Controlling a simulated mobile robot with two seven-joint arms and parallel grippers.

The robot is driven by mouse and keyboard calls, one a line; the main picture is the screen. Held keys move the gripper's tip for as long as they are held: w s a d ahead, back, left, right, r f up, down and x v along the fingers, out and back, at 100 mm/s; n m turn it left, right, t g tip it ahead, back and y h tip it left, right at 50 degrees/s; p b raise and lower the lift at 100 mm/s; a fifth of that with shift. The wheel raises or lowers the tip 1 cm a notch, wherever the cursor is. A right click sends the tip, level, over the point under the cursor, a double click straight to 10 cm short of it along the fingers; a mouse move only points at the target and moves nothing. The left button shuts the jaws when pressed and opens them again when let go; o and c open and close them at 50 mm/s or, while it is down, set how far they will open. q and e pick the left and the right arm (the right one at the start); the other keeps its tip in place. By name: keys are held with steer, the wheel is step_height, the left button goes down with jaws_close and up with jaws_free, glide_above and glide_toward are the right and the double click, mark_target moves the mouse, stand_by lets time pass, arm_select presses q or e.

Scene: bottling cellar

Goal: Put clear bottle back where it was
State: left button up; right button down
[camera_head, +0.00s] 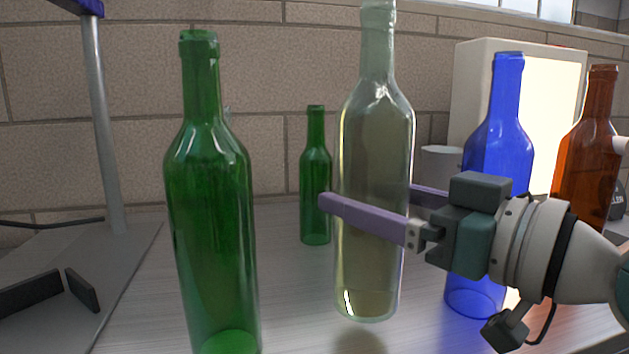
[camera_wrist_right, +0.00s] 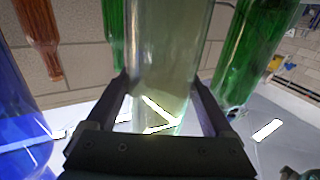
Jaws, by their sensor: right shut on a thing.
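The clear bottle (camera_head: 375,150) stands upright in the middle of the head view, pale and greenish, with its neck top near the upper edge. My right gripper (camera_head: 365,205) comes in from the right and is shut around its lower body, one finger in front and one behind. In the right wrist view the clear bottle (camera_wrist_right: 165,60) fills the space between the fingers of the gripper (camera_wrist_right: 165,95). A reflection shows below its base, which seems slightly above the table; the exact gap is unclear.
A large green bottle (camera_head: 210,200) stands left, a small green bottle (camera_head: 315,190) behind. A blue bottle (camera_head: 492,150) stands behind my right gripper, a brown bottle (camera_head: 588,150) farther right. A metal stand (camera_head: 108,140) is at left. The table (camera_head: 290,290) is bare between the large green and clear bottles.

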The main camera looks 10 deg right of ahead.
steer(key=shift+f+b, duration=0.6)
steer(key=shift+f, duration=0.85)
jaws_free()
steer(key=shift+f, duration=0.2)
steer(key=p+v, duration=0.1)
steer(key=v, duration=1.1)
steer(key=shift+r, duration=0.15)
